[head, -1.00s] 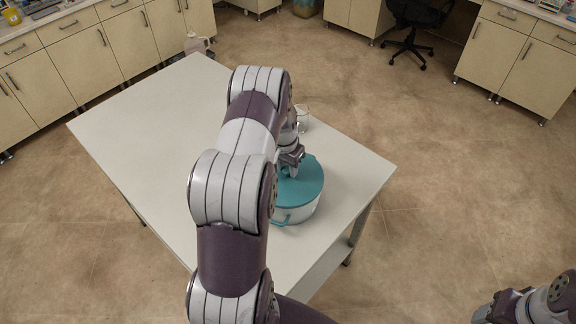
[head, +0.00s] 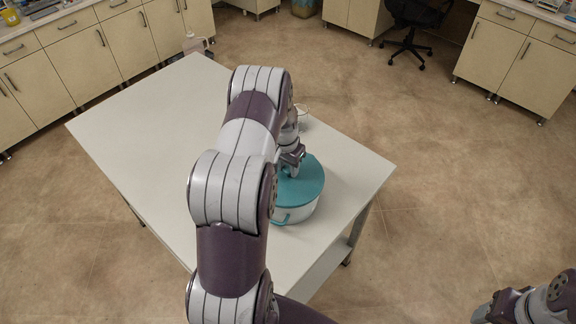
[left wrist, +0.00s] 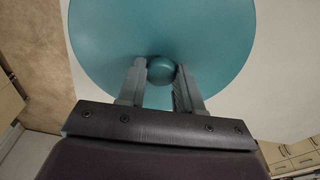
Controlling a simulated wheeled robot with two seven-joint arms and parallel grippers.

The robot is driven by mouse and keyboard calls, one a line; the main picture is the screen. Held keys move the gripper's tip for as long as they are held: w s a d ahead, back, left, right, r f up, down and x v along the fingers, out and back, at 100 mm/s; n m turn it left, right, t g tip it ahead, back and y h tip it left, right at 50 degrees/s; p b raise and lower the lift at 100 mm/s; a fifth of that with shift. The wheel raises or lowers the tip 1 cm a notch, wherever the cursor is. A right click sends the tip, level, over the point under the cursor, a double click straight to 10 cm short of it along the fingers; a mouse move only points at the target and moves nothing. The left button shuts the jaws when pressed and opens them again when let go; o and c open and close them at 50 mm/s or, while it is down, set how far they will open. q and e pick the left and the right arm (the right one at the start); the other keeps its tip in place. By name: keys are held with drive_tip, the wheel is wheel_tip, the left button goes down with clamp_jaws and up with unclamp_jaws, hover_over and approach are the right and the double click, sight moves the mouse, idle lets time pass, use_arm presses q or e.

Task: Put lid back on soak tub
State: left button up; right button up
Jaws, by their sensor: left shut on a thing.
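The soak tub (head: 297,215) is a round white pot with a teal handle on its near side, standing on the white table. Its teal lid (head: 306,183) sits over the tub's top and appears level. My left gripper (head: 290,172) is above the lid, partly hidden by my own arm. In the left wrist view the left gripper (left wrist: 161,80) is shut on the round knob (left wrist: 161,69) at the middle of the lid (left wrist: 205,35). My right gripper (head: 492,310) is at the lower right, away from the table; its fingertips are not clear.
A clear glass beaker (head: 303,113) stands on the table behind the tub, partly behind my arm. A pale jug-like container (head: 196,43) is at the table's far corner. The left part of the table (head: 150,125) is bare. Cabinets and a black chair (head: 410,30) stand farther back.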

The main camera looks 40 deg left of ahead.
use_arm(q)
drive_tip(key=shift+f, duration=0.15)
idle(0.5)
drive_tip(key=o, duration=1.6)
drive_tip(key=shift+o, duration=0.2)
drive_tip(key=shift+r+p, duration=2.2)
drive_tip(key=shift+r, duration=1.35)
clamp_jaws()
drive_tip(key=shift+f, duration=0.25)
